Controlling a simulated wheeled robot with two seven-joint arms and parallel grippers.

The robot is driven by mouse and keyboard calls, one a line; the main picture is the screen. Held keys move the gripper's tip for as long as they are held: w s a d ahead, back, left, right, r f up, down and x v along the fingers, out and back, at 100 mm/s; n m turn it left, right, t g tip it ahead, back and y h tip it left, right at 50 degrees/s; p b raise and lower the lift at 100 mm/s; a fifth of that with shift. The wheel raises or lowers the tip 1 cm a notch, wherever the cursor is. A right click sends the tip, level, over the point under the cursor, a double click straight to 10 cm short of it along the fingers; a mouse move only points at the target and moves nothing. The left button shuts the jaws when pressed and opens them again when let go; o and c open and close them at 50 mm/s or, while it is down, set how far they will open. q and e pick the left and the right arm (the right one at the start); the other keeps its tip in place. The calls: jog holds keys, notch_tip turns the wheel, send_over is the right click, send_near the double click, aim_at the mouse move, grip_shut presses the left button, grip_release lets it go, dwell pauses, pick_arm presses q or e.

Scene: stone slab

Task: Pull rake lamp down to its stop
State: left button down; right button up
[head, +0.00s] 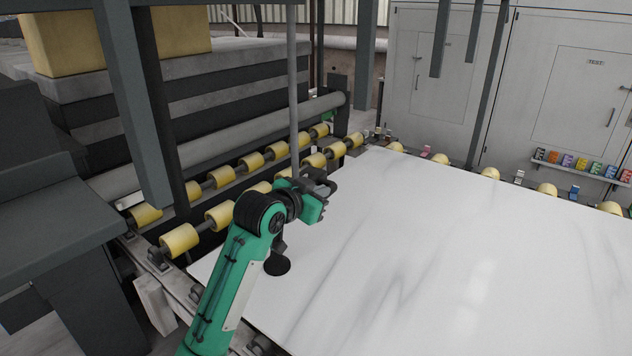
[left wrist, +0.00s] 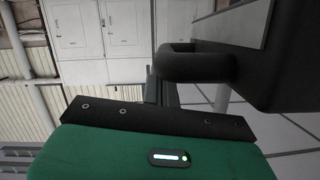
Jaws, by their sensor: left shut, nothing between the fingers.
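My left gripper (head: 326,186) reaches in on a green arm over the left edge of the white marble slab (head: 440,240). It is shut and empty, close to a thin grey upright pole (head: 293,80); I cannot tell whether they touch. In the left wrist view, my green gripper body fills the bottom. Above it, a dark rounded bar (left wrist: 195,66) juts from a dark block (left wrist: 275,45) at the upper right; I cannot tell what these belong to. No rake lamp can be made out with certainty in either view. My right gripper is out of sight.
Yellow rollers (head: 180,240) on a conveyor flank the slab at the left and back. Dark posts (head: 135,100) come down from above. Grey cabinets (head: 590,100) and a shelf of small coloured boxes (head: 582,163) stand behind. The space above the slab is mostly clear.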

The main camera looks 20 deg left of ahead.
pick_arm(q)
notch_tip(320, 180, down, 40)
jog(key=b, duration=1.4)
jog(key=shift+w+r+b, duration=0.2)
jog(key=shift+r+b, duration=0.05)
jog(key=shift+b, duration=0.15)
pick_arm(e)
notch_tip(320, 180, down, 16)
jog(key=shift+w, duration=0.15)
pick_arm(q)
jog(key=s+a+r+p, duration=0.1)
jog(key=s+a+r, duration=0.1)
jog(key=s+r, duration=0.4)
jog(key=v, duration=0.3)
jog(key=shift+s+d, duration=0.25)
jog(key=shift+s, duration=0.05)
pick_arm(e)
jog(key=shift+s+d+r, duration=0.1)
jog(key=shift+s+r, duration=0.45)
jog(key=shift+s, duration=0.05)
